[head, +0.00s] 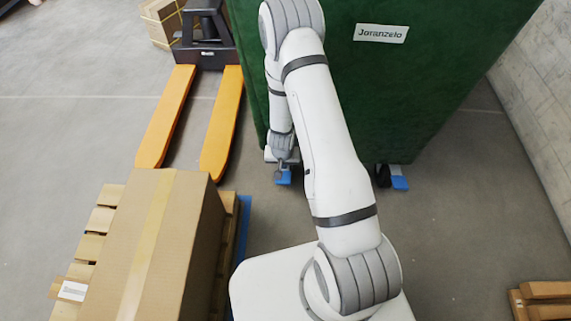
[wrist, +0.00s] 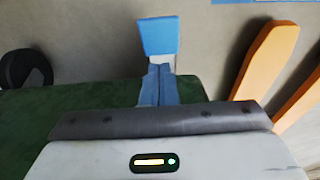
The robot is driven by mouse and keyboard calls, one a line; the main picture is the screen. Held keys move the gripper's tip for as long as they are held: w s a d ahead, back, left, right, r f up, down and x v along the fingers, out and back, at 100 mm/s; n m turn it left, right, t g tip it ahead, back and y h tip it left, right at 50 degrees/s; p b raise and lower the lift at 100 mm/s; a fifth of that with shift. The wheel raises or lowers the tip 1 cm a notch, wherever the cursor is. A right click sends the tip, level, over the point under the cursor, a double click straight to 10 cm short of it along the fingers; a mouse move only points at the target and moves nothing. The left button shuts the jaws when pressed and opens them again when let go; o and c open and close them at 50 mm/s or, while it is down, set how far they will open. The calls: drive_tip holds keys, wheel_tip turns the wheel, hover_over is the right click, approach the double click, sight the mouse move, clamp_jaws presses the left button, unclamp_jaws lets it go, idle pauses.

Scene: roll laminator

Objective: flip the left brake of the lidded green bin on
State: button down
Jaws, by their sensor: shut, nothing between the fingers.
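The green bin (head: 440,75) stands upright with a white label reading "Joranzelo"; its top and lid are out of view. Its left brake is a blue pedal (head: 284,178) at the bin's lower left corner, and it shows in the wrist view (wrist: 158,36). My gripper (head: 280,162) is low at that corner, just above the pedal and partly hidden by my arm. In the wrist view its blue fingers (wrist: 160,70) are together and empty, with the tips close to the pedal's near edge. I cannot tell whether they touch it, or the pedal's position.
The right brake's blue pedal (head: 399,183) sits by a dark caster, which shows in the wrist view (wrist: 25,69). An orange-forked pallet jack (head: 222,120) stands left of the bin. A taped carton (head: 150,240) rests on a pallet at front left. Floor between is clear.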

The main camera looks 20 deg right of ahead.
drive_tip(key=b, duration=0.3)
hover_over(283, 178)
drive_tip(key=f, duration=0.5)
drive_tip(key=shift+s+f, duration=0.15)
drive_tip(key=shift+s, duration=0.15)
drive_tip(key=shift+s+a+f, duration=0.1)
drive_tip(key=shift+s+f, duration=0.05)
drive_tip(key=shift+f, duration=0.6)
